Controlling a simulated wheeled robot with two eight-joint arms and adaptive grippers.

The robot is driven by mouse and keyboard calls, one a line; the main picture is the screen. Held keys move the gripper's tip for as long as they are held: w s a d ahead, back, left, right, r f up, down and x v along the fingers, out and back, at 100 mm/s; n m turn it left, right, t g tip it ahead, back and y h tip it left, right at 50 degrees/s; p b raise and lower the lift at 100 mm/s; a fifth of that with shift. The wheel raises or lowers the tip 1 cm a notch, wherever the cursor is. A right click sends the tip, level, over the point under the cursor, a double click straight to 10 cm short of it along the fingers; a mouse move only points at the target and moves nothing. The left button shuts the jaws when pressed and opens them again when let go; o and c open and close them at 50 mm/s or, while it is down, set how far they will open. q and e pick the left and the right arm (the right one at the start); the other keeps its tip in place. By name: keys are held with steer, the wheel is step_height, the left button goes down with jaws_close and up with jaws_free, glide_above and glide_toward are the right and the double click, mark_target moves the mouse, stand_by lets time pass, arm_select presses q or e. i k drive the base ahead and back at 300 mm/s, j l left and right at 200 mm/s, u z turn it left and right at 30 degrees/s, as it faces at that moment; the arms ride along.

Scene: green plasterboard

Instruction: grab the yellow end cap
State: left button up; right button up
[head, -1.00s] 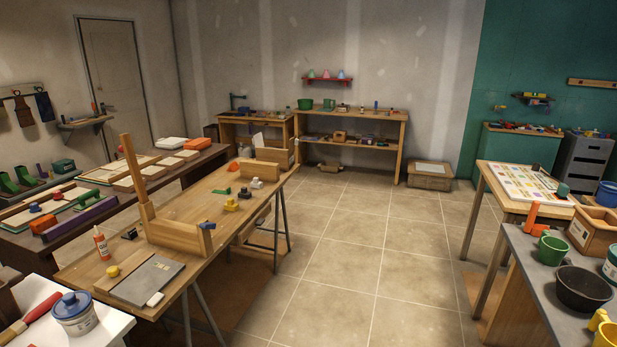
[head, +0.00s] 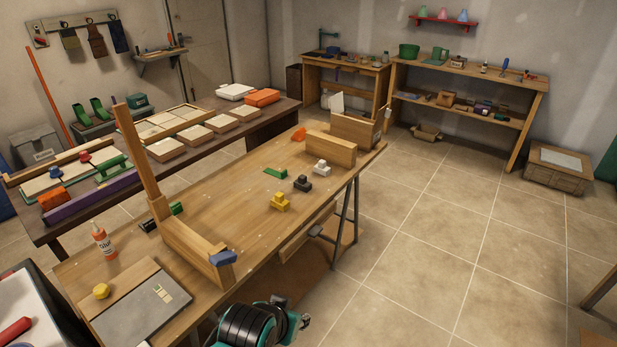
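A small stepped yellow piece (head: 280,202) stands on the wooden workbench (head: 225,205), near its right-hand edge. A dark grey piece (head: 302,184) and a white piece (head: 321,168) of similar shape stand behind it in a row. A second, rounder yellow piece (head: 101,291) lies at the near left of the bench, beside a grey board. I cannot tell from shape alone which yellow piece is the end cap.
A wooden frame with a tall post (head: 137,150) and a blue part (head: 222,258) stands on the bench. A glue bottle (head: 103,243) is at left. The tiled floor (head: 430,240) at right is clear.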

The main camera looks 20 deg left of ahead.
mark_target(279, 202)
steer(key=i+l+u, duration=0.15)
steer(key=i, duration=0.9)
steer(key=i+j+u, duration=0.1)
steer(key=i+u, duration=0.2)
steer(key=u, duration=0.15)
steer(key=i+u, duration=0.25)
steer(key=u, duration=0.15)
steer(key=i+l+u, duration=0.1)
steer(key=i+u, duration=0.2)
steer(key=u, duration=0.15)
steer(key=i+l+u, duration=0.2)
steer(key=u, duration=0.2)
